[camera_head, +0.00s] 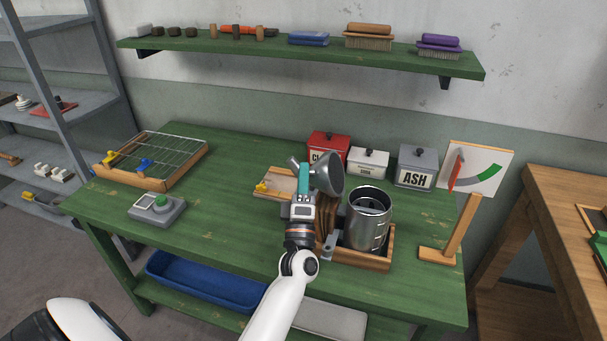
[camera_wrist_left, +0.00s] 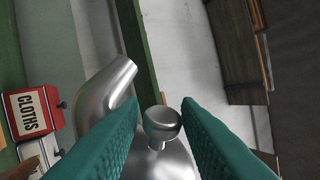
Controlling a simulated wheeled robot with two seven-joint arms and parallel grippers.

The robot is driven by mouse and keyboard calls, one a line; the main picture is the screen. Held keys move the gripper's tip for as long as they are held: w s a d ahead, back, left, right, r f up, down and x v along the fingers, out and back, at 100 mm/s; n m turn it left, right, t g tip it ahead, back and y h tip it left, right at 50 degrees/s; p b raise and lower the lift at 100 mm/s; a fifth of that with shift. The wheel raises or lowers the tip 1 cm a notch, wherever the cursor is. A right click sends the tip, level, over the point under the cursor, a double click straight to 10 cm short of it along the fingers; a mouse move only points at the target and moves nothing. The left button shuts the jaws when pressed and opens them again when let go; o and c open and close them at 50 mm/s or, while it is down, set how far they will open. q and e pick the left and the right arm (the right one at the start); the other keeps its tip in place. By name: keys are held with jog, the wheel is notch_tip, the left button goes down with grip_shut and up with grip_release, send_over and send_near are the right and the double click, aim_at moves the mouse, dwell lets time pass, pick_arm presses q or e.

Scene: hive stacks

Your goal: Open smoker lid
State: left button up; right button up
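The smoker is a metal can (camera_head: 368,222) standing upright in a wooden tray (camera_head: 357,262) at the table's front right. Its top is open. The cone-shaped lid (camera_head: 331,172) is tipped up at the can's upper left, with its wide side turned right. In the left wrist view, the lid's spout (camera_wrist_left: 105,88) and round knob (camera_wrist_left: 162,122) show. My left gripper (camera_head: 304,176) is at the lid's left side. Its teal fingers stand apart on either side of the knob, with a slight gap visible. The hinge is hidden. My right gripper is not in view.
Red (camera_head: 327,146), white (camera_head: 368,161) and grey (camera_head: 416,166) boxes stand behind the smoker. A gauge board (camera_head: 478,170) stands to the right. A wire-covered frame (camera_head: 152,160) and a small grey device (camera_head: 157,207) are on the left. The table's middle left is clear.

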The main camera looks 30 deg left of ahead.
pick_arm(q)
jog(key=b+v, duration=0.3)
jog(key=v, duration=0.7)
jog(key=shift+s+f, duration=0.25)
jog(key=shift+d, duration=0.1)
